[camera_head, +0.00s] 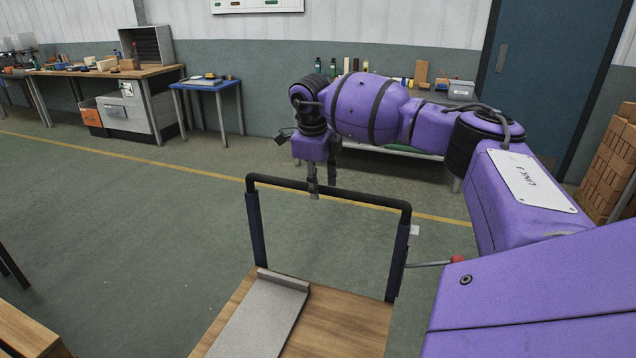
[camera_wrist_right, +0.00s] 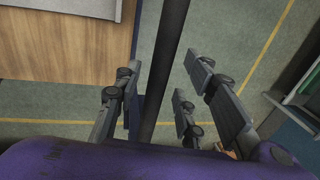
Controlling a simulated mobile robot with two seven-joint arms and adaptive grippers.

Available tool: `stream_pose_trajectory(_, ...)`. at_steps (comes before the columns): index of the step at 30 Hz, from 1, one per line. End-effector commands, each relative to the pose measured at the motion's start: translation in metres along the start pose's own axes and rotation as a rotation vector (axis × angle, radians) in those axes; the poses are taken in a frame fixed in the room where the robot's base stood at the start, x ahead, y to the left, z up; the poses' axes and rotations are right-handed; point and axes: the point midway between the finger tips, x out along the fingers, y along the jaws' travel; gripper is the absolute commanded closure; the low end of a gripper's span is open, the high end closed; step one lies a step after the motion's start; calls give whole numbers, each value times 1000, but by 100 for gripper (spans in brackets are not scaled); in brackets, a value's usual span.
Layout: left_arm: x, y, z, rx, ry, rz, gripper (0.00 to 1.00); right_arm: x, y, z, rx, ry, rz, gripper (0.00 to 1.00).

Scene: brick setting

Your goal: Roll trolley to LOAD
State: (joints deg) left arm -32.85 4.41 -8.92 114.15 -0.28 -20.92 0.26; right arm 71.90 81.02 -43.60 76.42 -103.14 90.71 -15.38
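The trolley has a wooden deck (camera_head: 340,325) at bottom centre and an upright dark handle frame with a black top bar (camera_head: 365,198). A grey plate (camera_head: 258,322) lies on the deck. My right gripper (camera_head: 313,188) points down at the left part of the bar. In the right wrist view the bar (camera_wrist_right: 168,50) runs between the open fingers (camera_wrist_right: 163,85), with gaps visible on both sides. The deck (camera_wrist_right: 60,45) shows at upper left there. My left gripper is out of view. I see no LOAD marking.
A yellow floor line (camera_head: 190,170) crosses the open green floor beyond the trolley. A workbench (camera_head: 155,72) and small blue table (camera_head: 205,84) stand at the back left. Another bench is partly hidden behind my right arm. Bricks (camera_head: 608,165) are stacked at right, near a blue door (camera_head: 545,75).

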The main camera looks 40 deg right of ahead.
Motion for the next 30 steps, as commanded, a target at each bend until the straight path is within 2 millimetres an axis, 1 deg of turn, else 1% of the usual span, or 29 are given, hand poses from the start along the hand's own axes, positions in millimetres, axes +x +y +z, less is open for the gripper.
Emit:
stream_pose_trajectory(7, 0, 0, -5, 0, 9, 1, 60, 1, 0, 0, -1, 0, 0, 63)
stream_pose_trajectory(15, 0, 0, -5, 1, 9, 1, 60, 1, 0, 0, -1, -1, 0, 98)
stream_pose_trajectory(16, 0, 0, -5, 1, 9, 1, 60, 1, 0, 0, -1, -1, 0, 100)
stream_pose_trajectory(30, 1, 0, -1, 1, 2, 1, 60, 1, 0, 0, -1, -1, 1, 100)
